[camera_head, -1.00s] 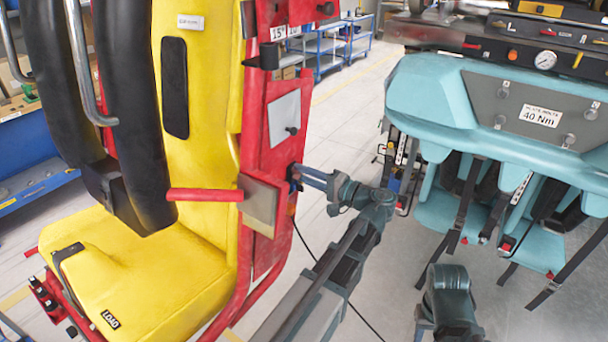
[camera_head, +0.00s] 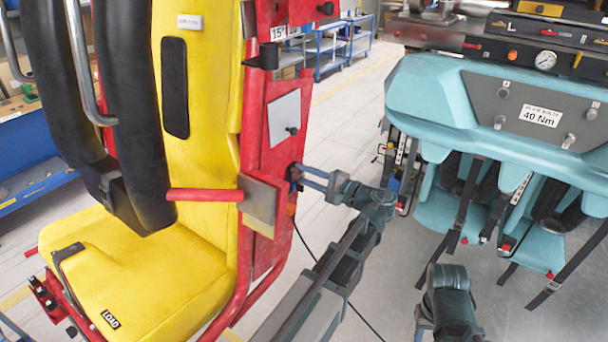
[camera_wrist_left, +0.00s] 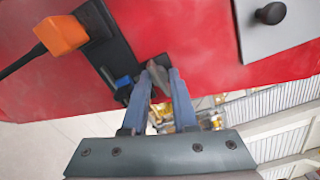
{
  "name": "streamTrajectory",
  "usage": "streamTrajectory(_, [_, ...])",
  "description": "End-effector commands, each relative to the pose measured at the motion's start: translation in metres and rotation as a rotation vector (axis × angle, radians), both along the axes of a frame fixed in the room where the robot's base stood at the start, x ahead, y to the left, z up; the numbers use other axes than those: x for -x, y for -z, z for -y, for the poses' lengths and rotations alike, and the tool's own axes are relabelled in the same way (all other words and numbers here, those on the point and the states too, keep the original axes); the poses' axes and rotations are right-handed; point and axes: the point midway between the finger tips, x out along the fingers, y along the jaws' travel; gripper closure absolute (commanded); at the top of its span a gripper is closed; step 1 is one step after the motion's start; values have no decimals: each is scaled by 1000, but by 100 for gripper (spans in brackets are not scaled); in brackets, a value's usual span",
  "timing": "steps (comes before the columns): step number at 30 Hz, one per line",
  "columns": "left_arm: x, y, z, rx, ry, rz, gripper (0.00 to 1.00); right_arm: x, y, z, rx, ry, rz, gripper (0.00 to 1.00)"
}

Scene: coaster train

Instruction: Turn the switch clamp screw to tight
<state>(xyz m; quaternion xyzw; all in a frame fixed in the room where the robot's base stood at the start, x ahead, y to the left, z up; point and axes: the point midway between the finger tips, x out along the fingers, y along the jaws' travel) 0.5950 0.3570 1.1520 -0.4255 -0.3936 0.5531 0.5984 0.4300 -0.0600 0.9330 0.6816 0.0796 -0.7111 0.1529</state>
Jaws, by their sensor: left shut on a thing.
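In the head view my left gripper (camera_head: 303,178) reaches to the edge of the red side panel (camera_head: 283,150) beside the yellow seat. In the left wrist view the blue fingers of the left gripper (camera_wrist_left: 161,76) are shut on a small grey piece (camera_wrist_left: 156,74), which looks like the clamp screw. It sits at a dark plate on the red panel. The fingers hide most of it, and its turn position cannot be read. Next to it is a small blue part (camera_wrist_left: 124,82). Part of my right arm shows at the bottom of the head view; its fingers are out of sight.
An orange connector (camera_wrist_left: 62,35) with a black cable sits close by on the panel. A grey plate with a black knob (camera_wrist_left: 271,13) is at the upper right. A red-handled lever (camera_head: 205,195) sticks out over the yellow seat (camera_head: 140,275). A teal seat unit (camera_head: 430,95) stands right.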

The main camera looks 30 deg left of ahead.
Motion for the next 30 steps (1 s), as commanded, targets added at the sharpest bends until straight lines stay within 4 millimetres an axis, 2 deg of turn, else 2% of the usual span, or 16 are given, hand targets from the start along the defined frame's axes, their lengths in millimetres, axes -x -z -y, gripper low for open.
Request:
streamTrajectory(7, [0,1,0,4,0,1,100,0,0,0,0,0,0,60])
streamTrajectory(8, [0,1,0,4,0,1,69,0,0,0,0,0,0,60])
streamTrajectory(12, [0,1,0,3,0,1,44,0,0,0,0,0,0,60])
streamTrajectory(23, [0,0,4,1,1,1,43,0,0,0,0,0,0,60])
streamTrajectory(26, [1,0,15,1,2,1,43,0,0,0,0,0,0,60])
streamTrajectory(30, [2,0,44,1,5,1,43,0,0,0,0,0,0,60])
